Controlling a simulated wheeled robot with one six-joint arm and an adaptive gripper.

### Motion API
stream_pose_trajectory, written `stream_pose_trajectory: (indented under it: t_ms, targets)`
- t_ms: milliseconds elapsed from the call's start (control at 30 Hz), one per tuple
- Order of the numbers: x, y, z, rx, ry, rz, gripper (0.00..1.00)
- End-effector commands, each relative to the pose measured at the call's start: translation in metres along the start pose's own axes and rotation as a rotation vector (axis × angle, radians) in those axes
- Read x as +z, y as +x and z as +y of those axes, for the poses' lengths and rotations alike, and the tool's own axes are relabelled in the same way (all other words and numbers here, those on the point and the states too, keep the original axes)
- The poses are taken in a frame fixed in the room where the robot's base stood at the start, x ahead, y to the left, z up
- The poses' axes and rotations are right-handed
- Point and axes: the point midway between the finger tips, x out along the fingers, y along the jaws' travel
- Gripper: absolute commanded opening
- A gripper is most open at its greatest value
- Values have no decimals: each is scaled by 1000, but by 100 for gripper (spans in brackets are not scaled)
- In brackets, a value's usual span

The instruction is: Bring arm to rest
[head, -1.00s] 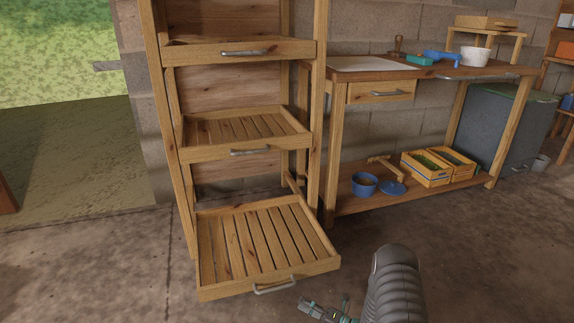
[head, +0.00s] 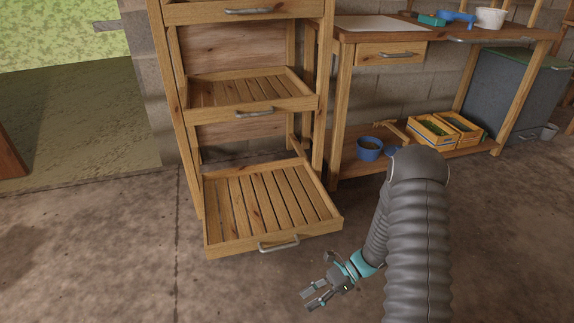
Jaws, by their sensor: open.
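My gripper (head: 312,294) is open and empty in the head view, low in the picture. It is in front of and a little to the right of the pulled-out bottom tray (head: 262,207) of the wooden rack, apart from its metal handle (head: 279,243). My grey, ribbed arm rises on the right and bends down to the gripper. It hides part of the floor and part of the bench's lower shelf.
The middle slatted tray (head: 243,93) is partly out too. A wooden workbench (head: 365,35) stands at the right, with a blue pot (head: 370,149) and yellow crates (head: 433,131) on its lower shelf. The concrete floor (head: 120,255) at front left is clear.

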Motion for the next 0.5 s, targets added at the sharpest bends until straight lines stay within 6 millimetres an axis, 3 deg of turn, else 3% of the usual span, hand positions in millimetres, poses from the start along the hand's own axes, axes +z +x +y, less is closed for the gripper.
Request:
stream_pose_trajectory:
  t_ms: [33, 500]
  targets:
    - [13, -10, 9, 17, -72, 50, 41]
    - [89, -88, 86, 206, -664, 481, 41]
